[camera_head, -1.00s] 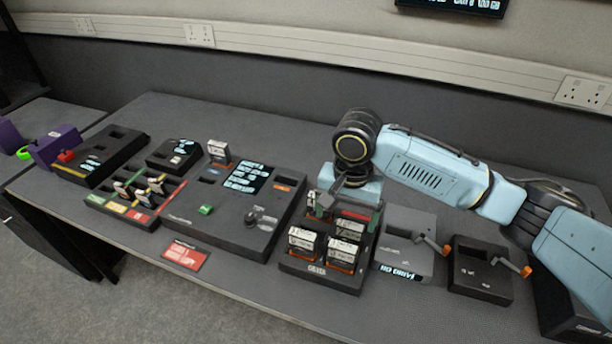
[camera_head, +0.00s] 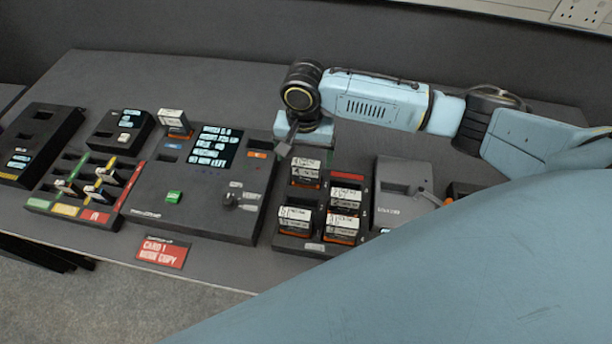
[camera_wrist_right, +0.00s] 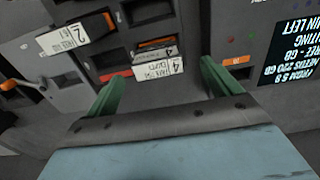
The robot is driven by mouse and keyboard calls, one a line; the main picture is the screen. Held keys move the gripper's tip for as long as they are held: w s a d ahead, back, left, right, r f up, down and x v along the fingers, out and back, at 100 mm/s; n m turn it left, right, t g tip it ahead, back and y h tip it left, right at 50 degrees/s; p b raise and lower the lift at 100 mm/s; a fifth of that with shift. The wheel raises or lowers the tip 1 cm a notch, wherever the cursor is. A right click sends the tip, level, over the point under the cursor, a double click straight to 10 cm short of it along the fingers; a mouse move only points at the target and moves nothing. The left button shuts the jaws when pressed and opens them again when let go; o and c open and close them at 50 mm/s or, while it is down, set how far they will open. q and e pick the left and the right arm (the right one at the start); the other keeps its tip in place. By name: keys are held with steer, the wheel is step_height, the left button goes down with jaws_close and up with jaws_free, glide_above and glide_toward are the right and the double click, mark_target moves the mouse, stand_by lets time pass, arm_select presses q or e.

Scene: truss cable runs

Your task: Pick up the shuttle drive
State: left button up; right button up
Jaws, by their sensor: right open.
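Several drives with white labels and orange bases stand in a dark rack (camera_head: 297,244): a rear-left drive (camera_head: 306,172), a rear-right drive (camera_head: 345,197) and two in the front row. Another labelled drive (camera_head: 173,119) stands in the console on the left. I cannot read which is the shuttle drive. My right gripper (camera_head: 287,143) is at the rack's back-left corner. In the right wrist view its green fingers (camera_wrist_right: 160,72) are apart, with a drive labelled 4 (camera_wrist_right: 157,66) in view between and beyond them. No contact shows. My left gripper is out of view.
A console (camera_head: 160,195) with a screen and green button lies left of the rack. A card tray (camera_head: 75,213) is further left, and a red card (camera_head: 162,252) lies in front. A grey device (camera_head: 398,180) stands right of the rack. My blue arm link hides the lower right.

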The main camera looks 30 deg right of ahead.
mark_target(306, 163)
steer(key=f, duration=0.4)
steer(key=shift+s+d+f, duration=0.1)
steer(key=shift+d+f, duration=0.1)
steer(key=shift+f, duration=0.3)
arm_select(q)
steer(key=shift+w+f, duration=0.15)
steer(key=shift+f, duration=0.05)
arm_select(e)
steer(key=shift+c, duration=0.3)
steer(key=c, duration=1.2)
